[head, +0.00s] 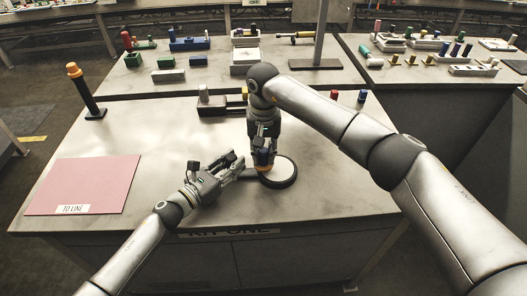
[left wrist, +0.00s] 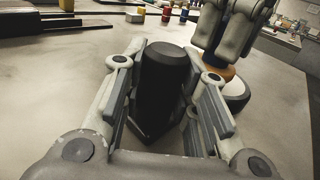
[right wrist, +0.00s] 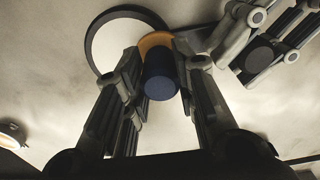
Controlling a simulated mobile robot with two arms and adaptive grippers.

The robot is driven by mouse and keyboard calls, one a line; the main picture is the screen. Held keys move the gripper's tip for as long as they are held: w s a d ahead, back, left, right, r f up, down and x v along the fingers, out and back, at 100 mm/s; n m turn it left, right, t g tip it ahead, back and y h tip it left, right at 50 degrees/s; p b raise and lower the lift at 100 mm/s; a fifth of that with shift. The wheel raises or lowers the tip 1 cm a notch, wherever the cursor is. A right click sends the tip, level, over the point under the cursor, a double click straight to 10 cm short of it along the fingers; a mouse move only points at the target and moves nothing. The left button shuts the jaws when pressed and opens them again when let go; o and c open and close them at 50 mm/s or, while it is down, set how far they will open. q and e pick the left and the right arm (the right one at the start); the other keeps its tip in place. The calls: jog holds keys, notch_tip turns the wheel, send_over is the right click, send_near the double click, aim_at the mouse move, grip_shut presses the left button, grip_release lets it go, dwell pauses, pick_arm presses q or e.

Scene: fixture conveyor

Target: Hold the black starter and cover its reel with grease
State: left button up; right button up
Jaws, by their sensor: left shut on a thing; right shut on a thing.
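The black starter lies on the near table, its round end a white disc in a black rim (head: 283,174), taken to be the reel. My left gripper (head: 236,168) is shut on the starter's black grip (left wrist: 165,85), left of the disc. My right gripper (head: 263,152) points down, shut on a dark blue applicator with an orange lower part, which shows in the right wrist view (right wrist: 160,78). The applicator's lower end is at the disc's left part; whether it touches is hard to tell. The white disc also shows in the right wrist view (right wrist: 108,42). I cannot make out grease.
A pink mat (head: 85,183) labelled "TO LINE" lies at the left of the table. A black post with an orange top (head: 85,90) stands behind it. A dark fixture (head: 215,106) is at the table's back. The table's right front is clear.

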jog(key=shift+f, duration=1)
jog(key=shift+d, duration=2.15)
jog(key=shift+d+f, duration=0.15)
jog(key=shift+d, duration=1.9)
